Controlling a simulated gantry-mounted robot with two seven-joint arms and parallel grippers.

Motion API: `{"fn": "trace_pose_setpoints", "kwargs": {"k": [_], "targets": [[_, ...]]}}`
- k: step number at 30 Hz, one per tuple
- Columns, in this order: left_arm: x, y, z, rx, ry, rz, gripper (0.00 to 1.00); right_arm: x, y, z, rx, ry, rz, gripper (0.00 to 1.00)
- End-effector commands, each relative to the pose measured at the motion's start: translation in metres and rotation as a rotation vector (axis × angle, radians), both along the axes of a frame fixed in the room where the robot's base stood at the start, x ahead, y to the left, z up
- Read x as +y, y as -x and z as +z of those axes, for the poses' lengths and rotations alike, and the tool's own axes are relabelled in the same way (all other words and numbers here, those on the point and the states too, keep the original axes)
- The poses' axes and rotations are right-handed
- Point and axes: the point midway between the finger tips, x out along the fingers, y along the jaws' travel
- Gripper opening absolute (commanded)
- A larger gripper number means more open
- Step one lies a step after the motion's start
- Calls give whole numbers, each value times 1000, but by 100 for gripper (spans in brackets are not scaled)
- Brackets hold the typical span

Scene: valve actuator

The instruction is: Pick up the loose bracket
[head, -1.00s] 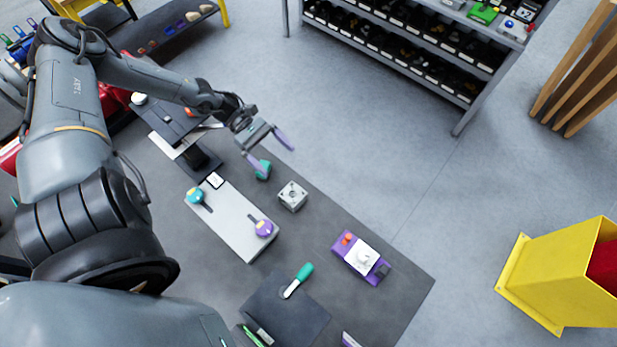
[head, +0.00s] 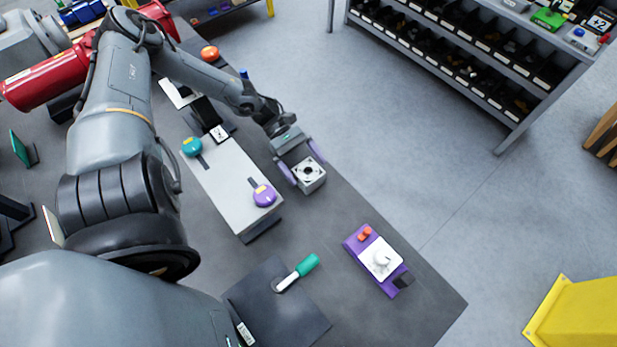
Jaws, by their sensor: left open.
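The grey square block with a round opening in its top, which I take to be the loose bracket (head: 309,176), sits on the dark table near its far edge in the head view. My left gripper (head: 302,162) is open, with its two purple fingers pointing down toward the block. One finger is at the block's left side and the other at its far side. I cannot tell whether they touch it. My right gripper is not in view.
A grey plate with teal and purple knobs (head: 232,180) lies left of the block. A purple base with a white part (head: 379,259) is nearer the front right. Bare table (head: 330,225) lies between.

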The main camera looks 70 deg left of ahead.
Motion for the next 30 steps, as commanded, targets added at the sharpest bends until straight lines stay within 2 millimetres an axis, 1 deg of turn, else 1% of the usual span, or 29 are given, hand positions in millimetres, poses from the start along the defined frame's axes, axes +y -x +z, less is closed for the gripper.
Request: {"fn": "trace_pose_setpoints", "kwargs": {"k": [3, 9, 13, 20, 23, 30], "targets": [[-14, -4, -5, -1, 4, -2, 100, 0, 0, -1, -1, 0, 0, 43], [-29, -9, -11, -2, 1, -1, 100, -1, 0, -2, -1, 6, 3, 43], [-33, -9, -13, -2, 2, -2, 100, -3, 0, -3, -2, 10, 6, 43], [-34, -9, -13, -1, 1, -1, 100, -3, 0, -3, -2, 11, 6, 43], [-34, -9, -13, -1, 1, -1, 86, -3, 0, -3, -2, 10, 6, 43], [-33, -9, -13, -1, 0, -1, 49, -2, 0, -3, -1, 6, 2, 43]]}}
